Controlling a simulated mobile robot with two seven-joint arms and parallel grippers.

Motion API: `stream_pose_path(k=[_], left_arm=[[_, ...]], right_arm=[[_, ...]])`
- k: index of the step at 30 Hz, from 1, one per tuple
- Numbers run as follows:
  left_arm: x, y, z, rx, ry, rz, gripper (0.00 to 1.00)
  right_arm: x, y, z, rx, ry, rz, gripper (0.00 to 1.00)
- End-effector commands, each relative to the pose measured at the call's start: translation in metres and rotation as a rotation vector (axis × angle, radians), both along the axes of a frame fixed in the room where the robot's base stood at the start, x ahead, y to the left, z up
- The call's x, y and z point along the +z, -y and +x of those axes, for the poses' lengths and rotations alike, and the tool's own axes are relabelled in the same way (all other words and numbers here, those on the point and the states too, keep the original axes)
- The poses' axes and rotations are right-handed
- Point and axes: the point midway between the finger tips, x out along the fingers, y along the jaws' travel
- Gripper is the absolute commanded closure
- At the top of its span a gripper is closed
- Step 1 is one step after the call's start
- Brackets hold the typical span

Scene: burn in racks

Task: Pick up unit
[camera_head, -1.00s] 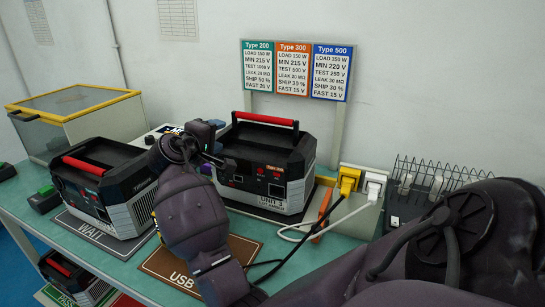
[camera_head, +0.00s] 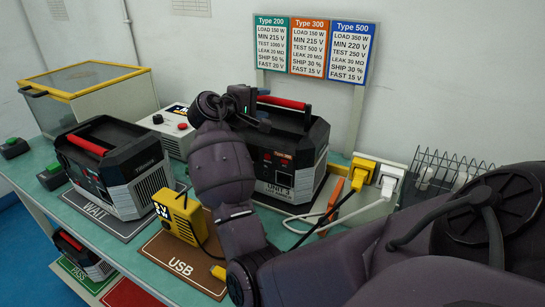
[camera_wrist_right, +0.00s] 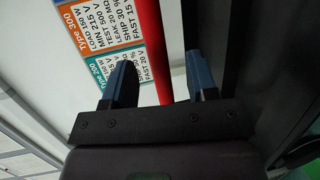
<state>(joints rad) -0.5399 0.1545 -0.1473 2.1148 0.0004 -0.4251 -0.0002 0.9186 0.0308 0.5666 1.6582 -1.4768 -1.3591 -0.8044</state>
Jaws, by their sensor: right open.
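A black and grey unit labelled UNIT 3 (camera_head: 305,150), with a red top handle (camera_head: 284,102), stands on the table in the head view, partly hidden by my right arm. My right gripper (camera_head: 250,103) is at its left end, near handle height. In the right wrist view, my right gripper (camera_wrist_right: 160,82) is open, with the red handle (camera_wrist_right: 152,45) seen between its two blue fingers; I cannot tell how far along the fingers it lies. A similar unit (camera_head: 120,180) with a red handle stands on the WAIT mat (camera_head: 118,226). My left gripper is not in view.
White and yellow plugs (camera_head: 390,178) with cables are right of UNIT 3, beside a wire rack (camera_head: 440,172). Type signs (camera_head: 310,48) stand behind. Another unit (camera_head: 82,255) sits on the lower shelf.

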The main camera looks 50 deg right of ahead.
Motion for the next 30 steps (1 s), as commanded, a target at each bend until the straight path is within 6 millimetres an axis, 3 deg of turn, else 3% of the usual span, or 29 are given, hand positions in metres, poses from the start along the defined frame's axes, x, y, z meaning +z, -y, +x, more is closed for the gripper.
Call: stream_pose_path(k=[7,16,24,30], left_arm=[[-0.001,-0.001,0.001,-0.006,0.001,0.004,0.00],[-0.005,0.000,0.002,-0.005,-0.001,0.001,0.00],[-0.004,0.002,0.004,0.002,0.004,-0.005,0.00],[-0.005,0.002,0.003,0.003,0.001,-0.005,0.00]], right_arm=[[-0.003,0.015,0.001,0.001,0.000,0.000,0.47],[-0.009,0.053,0.004,0.001,-0.002,0.000,0.47],[-0.008,0.057,0.004,0.003,0.001,0.000,0.47],[-0.008,0.057,0.004,0.003,0.001,0.000,0.78]])
